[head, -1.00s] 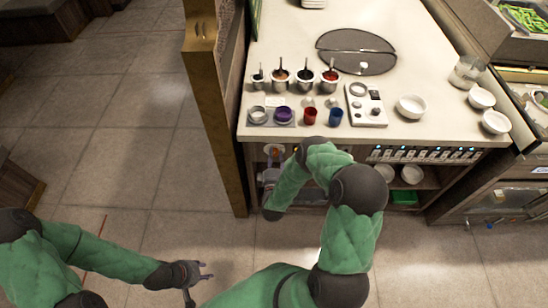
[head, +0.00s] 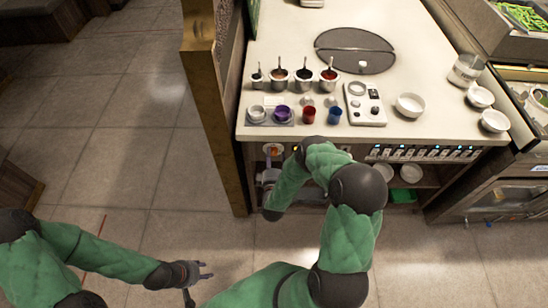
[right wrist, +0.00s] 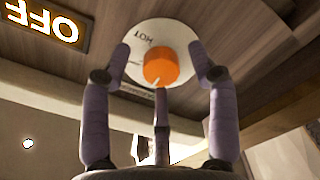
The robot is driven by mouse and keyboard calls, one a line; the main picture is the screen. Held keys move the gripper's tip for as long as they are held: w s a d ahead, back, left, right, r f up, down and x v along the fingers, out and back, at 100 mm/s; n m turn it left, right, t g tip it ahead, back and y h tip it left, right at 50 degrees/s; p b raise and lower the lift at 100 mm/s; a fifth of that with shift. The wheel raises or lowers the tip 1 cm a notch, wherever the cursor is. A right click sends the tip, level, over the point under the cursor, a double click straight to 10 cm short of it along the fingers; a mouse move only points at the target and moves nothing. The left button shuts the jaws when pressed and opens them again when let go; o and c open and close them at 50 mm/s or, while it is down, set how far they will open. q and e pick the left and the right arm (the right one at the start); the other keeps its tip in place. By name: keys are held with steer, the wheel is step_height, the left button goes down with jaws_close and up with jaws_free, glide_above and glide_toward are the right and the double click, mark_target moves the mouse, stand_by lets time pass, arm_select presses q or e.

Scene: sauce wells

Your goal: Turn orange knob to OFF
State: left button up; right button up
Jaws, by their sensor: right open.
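The orange knob (right wrist: 160,68) sits on a round white dial (right wrist: 180,30) marked HOT. In the right wrist view the lettering is inverted, and a pale mark on the knob points down. A lit OFF sign (right wrist: 45,22) is at the upper left. My right gripper (right wrist: 166,58) is open, with two fingers on either side of the knob and a third below it; whether any finger touches it is unclear. In the head view my right gripper (head: 268,174) is at the counter's front, below the small orange knob (head: 273,150). My left gripper (head: 206,271) is open and empty over the floor.
The counter (head: 395,85) above holds sauce cups, a red cup (head: 309,115), a blue cup (head: 335,115) and white bowls. A wooden post (head: 215,110) stands just left of the knob. A shelf with bowls and a green box (head: 403,196) is to the right.

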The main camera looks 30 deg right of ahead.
steer(key=v, duration=1.2)
stand_by(0.3)
steer(key=w+a+f+m+g+y, duration=0.2)
steer(key=a+f+m+g+y, duration=0.25)
steer(key=a+f+y, duration=0.3)
steer(key=s+a+m+g+y, duration=0.2)
steer(key=s+a+g+y, duration=0.1)
steer(key=s, duration=0.5)
steer(key=s+a+m+g+y, duration=0.1)
steer(key=s+a+g+y, duration=0.2)
steer(key=s+a+g, duration=0.3)
steer(key=shift+s+r+m+g, duration=0.35)
steer(key=shift+s+g, duration=0.3)
steer(key=shift+s, duration=0.45)
